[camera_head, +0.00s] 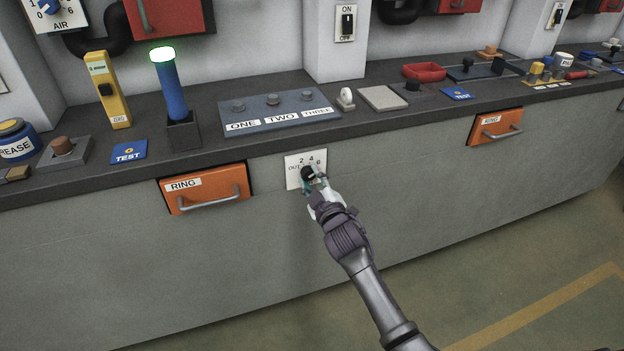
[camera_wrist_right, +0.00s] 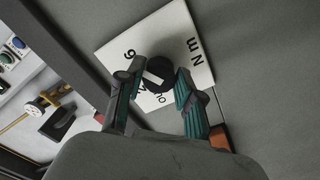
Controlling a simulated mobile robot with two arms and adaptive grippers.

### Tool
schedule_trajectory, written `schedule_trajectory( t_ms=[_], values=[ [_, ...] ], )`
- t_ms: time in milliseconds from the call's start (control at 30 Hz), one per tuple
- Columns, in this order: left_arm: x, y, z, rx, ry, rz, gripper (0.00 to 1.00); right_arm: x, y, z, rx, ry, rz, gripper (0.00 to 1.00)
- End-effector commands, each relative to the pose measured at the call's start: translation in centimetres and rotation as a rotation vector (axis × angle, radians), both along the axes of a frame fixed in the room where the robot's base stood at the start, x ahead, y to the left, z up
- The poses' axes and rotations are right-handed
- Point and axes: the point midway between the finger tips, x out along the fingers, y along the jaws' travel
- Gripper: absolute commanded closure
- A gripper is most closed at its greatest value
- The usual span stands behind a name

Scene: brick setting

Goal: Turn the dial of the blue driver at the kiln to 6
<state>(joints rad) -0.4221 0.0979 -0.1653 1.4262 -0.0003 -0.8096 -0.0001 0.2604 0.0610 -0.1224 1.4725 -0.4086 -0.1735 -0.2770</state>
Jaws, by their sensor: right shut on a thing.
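A white dial plate (camera_head: 293,182) is on the grey bench front, with the figures 2, 4 and 6 and a partly hidden word starting "OUT". My right gripper (camera_head: 312,176) is at the plate, its fingers shut on the dark knob. In the right wrist view the fingers are on either side of the black knob (camera_wrist_right: 158,73), which bears a white mark; the plate (camera_wrist_right: 178,35) is behind it. I cannot tell for sure which figure the mark points at. I make out no driver in the head view. My left gripper is not in view.
A blue cylinder (camera_head: 170,88) with a glowing green top stands in a dark block on the bench. An orange RING drawer (camera_head: 205,187) is left of the plate. A panel marked ONE, TWO, THREE (camera_head: 280,122) lies above.

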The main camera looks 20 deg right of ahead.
Motion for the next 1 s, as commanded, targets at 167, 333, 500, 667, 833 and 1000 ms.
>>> schedule_trajectory(
  t_ms=[167,333,500,667,833,1000],
  values=[
    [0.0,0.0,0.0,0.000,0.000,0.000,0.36,0.0,-0.1,0.0,0.002,0.001,-0.002,0.51],
    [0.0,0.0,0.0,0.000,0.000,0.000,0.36,0.0,-0.1,0.0,0.001,0.001,-0.001,0.39],
    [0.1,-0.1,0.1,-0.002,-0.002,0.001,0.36,0.0,0.0,0.0,0.000,0.001,-0.001,0.39],
    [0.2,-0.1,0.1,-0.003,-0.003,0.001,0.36,-1.1,-0.1,-0.1,0.000,0.002,-0.001,0.39],
    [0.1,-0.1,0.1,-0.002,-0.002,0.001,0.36,-4.3,-0.2,-0.2,0.001,0.003,0.000,0.39],
    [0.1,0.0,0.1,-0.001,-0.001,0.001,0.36,-8.0,-0.3,-0.2,0.000,0.003,-0.001,0.39]
  ],
)
